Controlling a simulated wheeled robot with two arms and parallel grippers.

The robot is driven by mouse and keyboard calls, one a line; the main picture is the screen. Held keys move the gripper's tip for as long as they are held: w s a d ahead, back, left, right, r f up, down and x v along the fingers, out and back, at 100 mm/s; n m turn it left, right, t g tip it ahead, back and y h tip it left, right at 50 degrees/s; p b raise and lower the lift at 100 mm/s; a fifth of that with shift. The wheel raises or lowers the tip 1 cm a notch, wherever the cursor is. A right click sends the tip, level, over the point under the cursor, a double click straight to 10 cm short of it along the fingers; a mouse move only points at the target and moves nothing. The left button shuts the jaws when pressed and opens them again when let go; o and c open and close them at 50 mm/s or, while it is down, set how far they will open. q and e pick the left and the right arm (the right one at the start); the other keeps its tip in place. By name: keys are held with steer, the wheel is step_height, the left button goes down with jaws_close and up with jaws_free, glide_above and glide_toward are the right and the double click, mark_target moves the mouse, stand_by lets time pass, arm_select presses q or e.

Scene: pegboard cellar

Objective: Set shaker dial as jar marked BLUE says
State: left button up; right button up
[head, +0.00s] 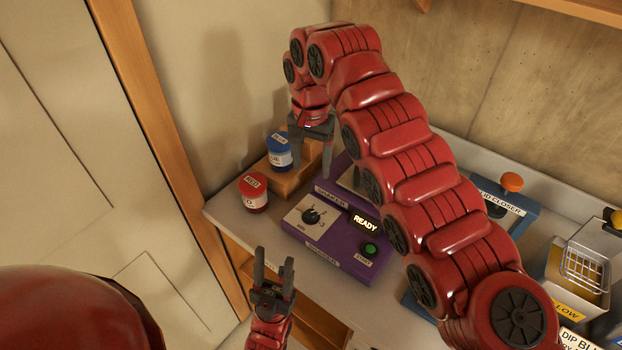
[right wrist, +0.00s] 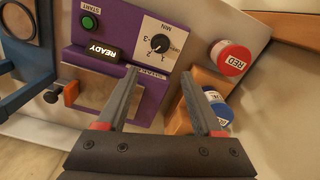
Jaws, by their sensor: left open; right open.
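The purple shaker (head: 318,255) stands on the bench, with a black dial (head: 311,215) on a white scale, a lit READY display (head: 366,222) and a green START button (head: 370,249). The dial also shows in the right wrist view (right wrist: 158,43); its exact setting is too small to tell. The blue jar (head: 279,152) stands on a wooden step; in the right wrist view it (right wrist: 217,112) is partly hidden by a finger. Its label's small print is unreadable. My right gripper (head: 312,155) is open and empty, pointing down just right of the blue jar. My left gripper (head: 274,258) is open and empty before the bench's front edge.
A red jar (head: 254,193) stands at the bench's left end, by the wooden step (head: 290,182). A blue lid closer (head: 520,215) with an orange knob and a wire basket (head: 585,262) stand to the right. My right arm hides part of the shaker and bench.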

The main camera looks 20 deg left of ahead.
steer(key=shift+r, duration=0.95)
